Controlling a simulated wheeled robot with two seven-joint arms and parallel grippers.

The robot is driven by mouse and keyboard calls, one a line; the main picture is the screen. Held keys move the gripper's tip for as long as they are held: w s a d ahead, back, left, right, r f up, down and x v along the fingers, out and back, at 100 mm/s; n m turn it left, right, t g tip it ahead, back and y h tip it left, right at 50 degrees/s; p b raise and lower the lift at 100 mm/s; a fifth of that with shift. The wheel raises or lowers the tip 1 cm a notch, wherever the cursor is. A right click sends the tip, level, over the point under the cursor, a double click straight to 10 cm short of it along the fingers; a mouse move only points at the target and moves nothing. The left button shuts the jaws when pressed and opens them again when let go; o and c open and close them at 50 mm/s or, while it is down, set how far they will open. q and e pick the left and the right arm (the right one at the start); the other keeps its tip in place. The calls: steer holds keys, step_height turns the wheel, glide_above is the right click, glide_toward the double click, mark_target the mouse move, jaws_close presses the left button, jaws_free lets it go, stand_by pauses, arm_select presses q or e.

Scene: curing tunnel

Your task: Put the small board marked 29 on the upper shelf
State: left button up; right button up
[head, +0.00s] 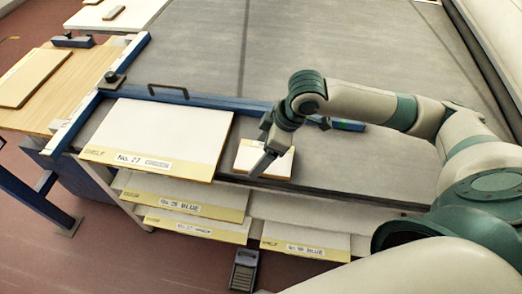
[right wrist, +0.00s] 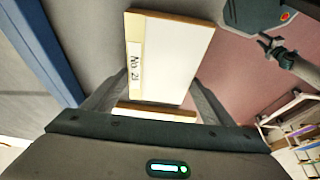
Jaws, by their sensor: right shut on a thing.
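A small white board (head: 279,164) with wood-coloured edges is in my right gripper (head: 264,162), over the front part of the grey bed; I cannot tell whether it touches the bed. The right wrist view shows a white board (right wrist: 172,60) with a cream label strip; the number starts "No. 2" and its last digit is unclear. The fingers of my right gripper (right wrist: 158,95) flank its lower end, shut on it. A wood-edged strip also shows between them. The upper shelf (head: 315,210) is the pale level under the bed, bare at its right part. My left gripper is out of view.
A large board marked No. 27 (head: 165,130) lies left of my right gripper. A board marked BLUE (head: 180,190) is on the upper shelf's left part. Lower boards (head: 195,226) and (head: 305,244) sit below. A blue rail (head: 190,97) runs behind.

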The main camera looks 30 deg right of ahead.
mark_target(278, 159)
steer(key=o, duration=1.1)
steer(key=b+v, duration=0.1)
steer(key=v, duration=1.1)
steer(key=shift+o, duration=0.5)
